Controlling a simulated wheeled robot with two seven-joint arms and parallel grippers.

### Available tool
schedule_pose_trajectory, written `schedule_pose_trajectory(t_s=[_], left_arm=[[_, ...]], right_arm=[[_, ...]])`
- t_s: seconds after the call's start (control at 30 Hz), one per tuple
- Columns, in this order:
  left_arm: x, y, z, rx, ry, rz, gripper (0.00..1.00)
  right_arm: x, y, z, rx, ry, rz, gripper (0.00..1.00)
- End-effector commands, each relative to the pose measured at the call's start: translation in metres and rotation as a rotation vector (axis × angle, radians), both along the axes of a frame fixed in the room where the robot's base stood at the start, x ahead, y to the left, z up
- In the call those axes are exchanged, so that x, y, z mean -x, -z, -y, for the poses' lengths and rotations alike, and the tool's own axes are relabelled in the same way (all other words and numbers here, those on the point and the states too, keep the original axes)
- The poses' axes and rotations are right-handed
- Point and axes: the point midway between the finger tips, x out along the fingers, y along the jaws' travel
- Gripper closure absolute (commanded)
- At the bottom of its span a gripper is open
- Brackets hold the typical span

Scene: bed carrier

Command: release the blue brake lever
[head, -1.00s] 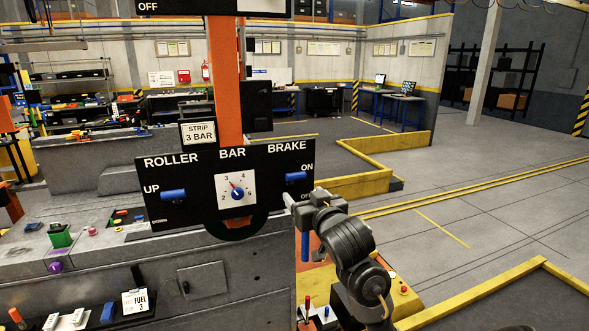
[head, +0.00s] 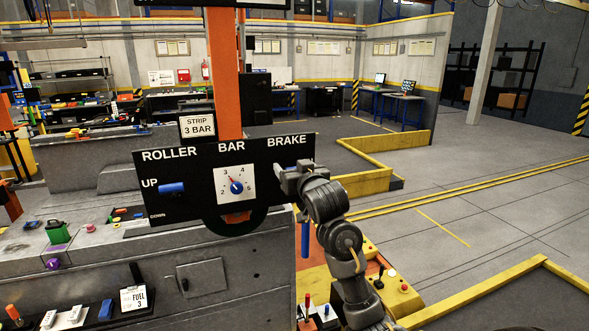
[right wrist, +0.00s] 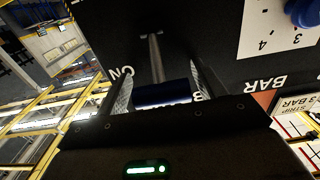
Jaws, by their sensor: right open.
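The black panel (head: 200,202) carries the labels ROLLER, BAR and BRAKE. My right gripper (head: 287,176) is at its right end, under the word BRAKE, and covers the brake lever in the head view. In the right wrist view the blue brake lever (right wrist: 162,94) lies between the two open fingers of the right gripper (right wrist: 160,88), near the ON label. I cannot tell whether the fingers touch it. A grey metal strip (right wrist: 153,58) runs away from the lever on the panel. My left gripper is not in view.
A blue roller lever (head: 171,188) sits by UP, left of the BAR dial (head: 236,186). A STRIP 3 BAR sign (head: 198,126) stands above the panel, beside the orange post (head: 224,80). Yellow barriers (head: 365,184) border the floor at right.

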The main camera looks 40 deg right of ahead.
Motion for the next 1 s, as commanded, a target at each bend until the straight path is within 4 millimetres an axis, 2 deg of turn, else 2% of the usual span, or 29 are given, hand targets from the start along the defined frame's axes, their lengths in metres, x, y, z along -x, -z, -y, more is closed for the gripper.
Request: schedule_pose_trajectory(t_s=[0.33, 0.8, 0.83, 1.0], left_arm=[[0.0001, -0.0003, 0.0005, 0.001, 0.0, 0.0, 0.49], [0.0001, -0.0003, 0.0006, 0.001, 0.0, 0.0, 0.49], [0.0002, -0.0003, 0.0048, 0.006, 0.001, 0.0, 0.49], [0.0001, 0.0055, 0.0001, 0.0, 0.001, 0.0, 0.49]], right_arm=[[-0.0043, 0.0002, 0.0015, 0.002, 0.0, -0.001, 0.31], [-0.0038, 0.0001, 0.0022, 0.001, 0.001, 0.0, 0.91], [-0.0036, 0.0, 0.0087, 0.002, 0.004, -0.001, 0.94], [-0.0037, 0.0025, 0.0027, 0.003, 0.001, 0.008, 0.94]])
